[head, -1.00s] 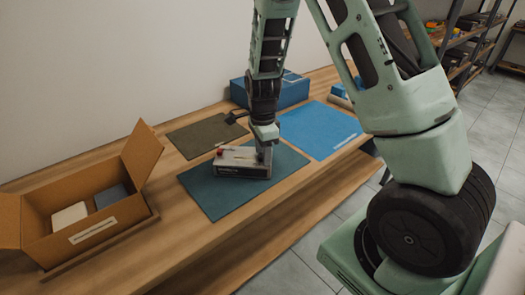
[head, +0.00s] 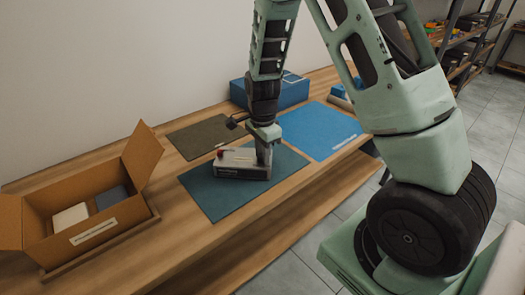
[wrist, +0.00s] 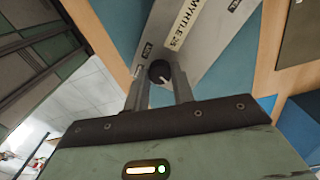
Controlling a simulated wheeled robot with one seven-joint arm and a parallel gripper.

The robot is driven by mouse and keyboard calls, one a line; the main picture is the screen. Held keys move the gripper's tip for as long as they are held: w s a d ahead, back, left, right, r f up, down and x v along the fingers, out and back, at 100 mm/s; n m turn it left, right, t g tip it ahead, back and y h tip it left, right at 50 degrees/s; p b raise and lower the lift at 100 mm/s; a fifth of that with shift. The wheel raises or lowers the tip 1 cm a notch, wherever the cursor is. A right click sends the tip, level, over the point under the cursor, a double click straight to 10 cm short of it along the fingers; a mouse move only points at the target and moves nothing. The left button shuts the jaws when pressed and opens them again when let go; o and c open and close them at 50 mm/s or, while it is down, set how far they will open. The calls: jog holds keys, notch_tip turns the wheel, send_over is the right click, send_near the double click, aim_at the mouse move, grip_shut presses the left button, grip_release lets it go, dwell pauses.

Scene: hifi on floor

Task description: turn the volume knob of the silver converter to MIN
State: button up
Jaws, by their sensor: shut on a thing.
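The silver converter (head: 238,162) lies on the dark teal mat (head: 215,199) on the bench. In the wrist view its grey top (wrist: 205,45) carries a "MYRTLE" label and small labels near its edges, too small to read surely. My gripper (head: 264,163) points down at the converter's right end. In the wrist view my gripper (wrist: 160,80) is shut on the black volume knob (wrist: 159,69), with one finger on either side. A pale pointer mark shows on the knob, towards the lower right in the picture. The fingertips are partly hidden in the head view.
An open cardboard box (head: 95,235) with a white and a dark item stands at the left. A brown mat (head: 200,137), a blue mat (head: 320,130) and a blue box (head: 285,92) lie behind. A small red part shows at the converter's back left.

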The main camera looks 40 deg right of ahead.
jog(key=n+p, duration=0.1)
jog(key=n, duration=1.3)
jog(key=shift+n+p, duration=0.3)
jog(key=shift+p, duration=0.1)
jog(key=n, duration=0.3)
jog(key=shift+r+n+p, duration=0.1)
jog(key=shift+n+p, duration=0.2)
jog(key=shift+p, duration=0.1)
jog(key=n+p, duration=0.1)
jog(key=n, duration=0.2)
jog(key=shift+n, duration=0.3)
jog(key=n+p, duration=0.2)
jog(key=n, duration=0.4)
jog(key=shift+n+p, duration=0.3)
jog(key=shift+n, duration=0.1)
jog(key=o, duration=1)
